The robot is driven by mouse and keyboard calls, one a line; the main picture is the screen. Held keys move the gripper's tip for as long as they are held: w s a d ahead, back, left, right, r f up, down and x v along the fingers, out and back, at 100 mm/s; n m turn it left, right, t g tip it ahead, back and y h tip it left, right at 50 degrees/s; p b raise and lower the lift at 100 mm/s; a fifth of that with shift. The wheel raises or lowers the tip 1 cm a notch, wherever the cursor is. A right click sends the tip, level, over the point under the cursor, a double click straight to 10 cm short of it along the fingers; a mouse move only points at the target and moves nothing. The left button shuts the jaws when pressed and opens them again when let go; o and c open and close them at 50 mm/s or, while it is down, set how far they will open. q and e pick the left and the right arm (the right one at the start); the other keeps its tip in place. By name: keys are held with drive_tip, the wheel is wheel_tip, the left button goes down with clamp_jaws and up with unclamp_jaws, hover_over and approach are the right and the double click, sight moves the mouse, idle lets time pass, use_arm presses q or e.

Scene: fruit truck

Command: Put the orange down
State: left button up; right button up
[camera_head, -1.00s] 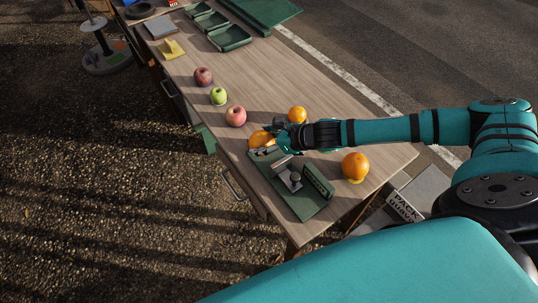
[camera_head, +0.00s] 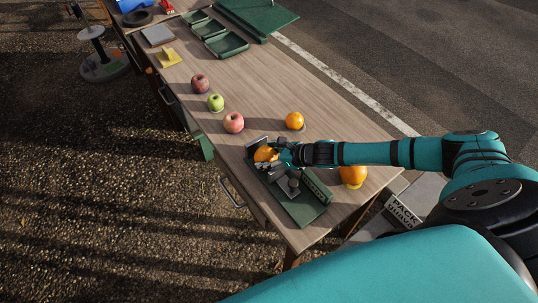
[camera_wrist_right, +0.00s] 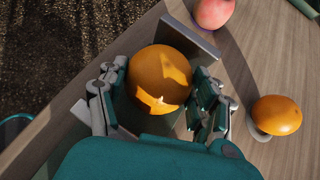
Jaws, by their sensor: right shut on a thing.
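My right gripper (camera_head: 272,155) is shut on an orange (camera_head: 266,153). The wrist view shows the same orange (camera_wrist_right: 160,78) between the fingers of the right gripper (camera_wrist_right: 158,95). The orange is over the far end of a dark green device (camera_head: 302,211) with grey parts, beside an upright grey plate (camera_wrist_right: 190,38). I cannot tell whether the orange touches the device. My left gripper is not in view.
Green trays (camera_head: 226,45) stand at the far end.

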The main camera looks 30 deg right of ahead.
drive_tip(key=o, duration=1.2)
drive_tip(key=shift+f, duration=0.1)
drive_tip(key=shift+c, duration=0.2)
drive_tip(key=b+v, duration=0.2)
drive_tip(key=v, duration=1)
drive_tip(key=shift+a, duration=0.1)
